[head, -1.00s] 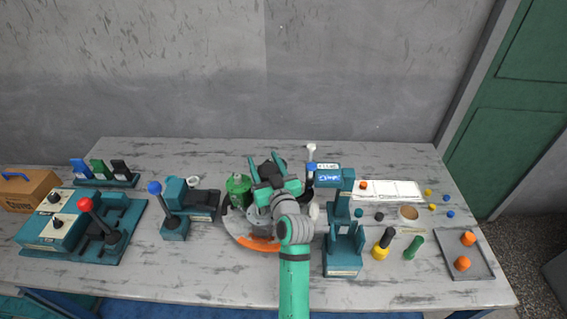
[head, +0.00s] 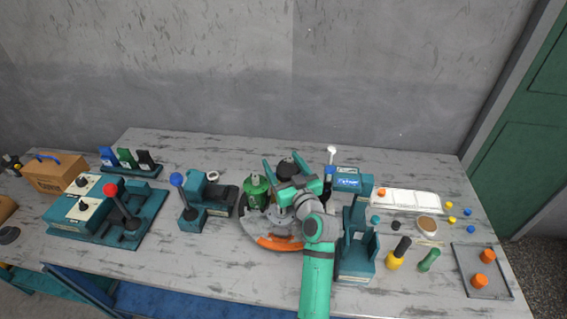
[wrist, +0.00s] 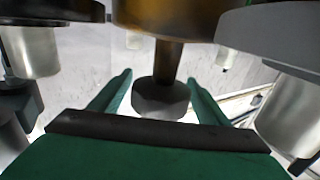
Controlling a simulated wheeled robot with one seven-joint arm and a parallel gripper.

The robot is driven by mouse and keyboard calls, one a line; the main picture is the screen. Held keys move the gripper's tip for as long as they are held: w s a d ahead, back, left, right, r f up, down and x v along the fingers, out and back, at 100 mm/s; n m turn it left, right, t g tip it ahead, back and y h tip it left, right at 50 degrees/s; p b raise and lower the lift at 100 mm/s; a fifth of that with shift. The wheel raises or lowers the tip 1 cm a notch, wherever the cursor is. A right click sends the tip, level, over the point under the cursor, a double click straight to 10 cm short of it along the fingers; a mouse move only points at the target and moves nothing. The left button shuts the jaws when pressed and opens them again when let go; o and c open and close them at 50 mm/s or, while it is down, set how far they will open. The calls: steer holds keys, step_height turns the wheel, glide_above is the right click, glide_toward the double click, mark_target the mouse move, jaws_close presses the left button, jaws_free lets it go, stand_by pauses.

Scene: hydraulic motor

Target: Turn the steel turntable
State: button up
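The steel turntable (head: 249,231) is a round grey disc with an orange band (head: 280,243) on its front rim. A green cylinder (head: 257,192) stands at its left side. My gripper (head: 297,171) is over the turntable, its fingers spread and pointing away from me. In the wrist view, my gripper (wrist: 160,78) is open, with one green finger on each side of a dark faceted knob (wrist: 160,98) on a stem below a brass-coloured part (wrist: 180,18). Whether the fingers touch the knob is unclear. My arm hides the turntable's right part.
A teal stand (head: 357,255) is close to the right of my arm. A blue-knobbed lever unit (head: 192,215) stands left of the turntable. A red-knobbed control panel (head: 90,215) is further left. Bare tabletop (head: 190,268) lies at the front left.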

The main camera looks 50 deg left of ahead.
steer(key=shift+d, duration=0.1)
steer(key=v, duration=1)
steer(key=shift+d, duration=0.3)
steer(key=shift+w, duration=0.1)
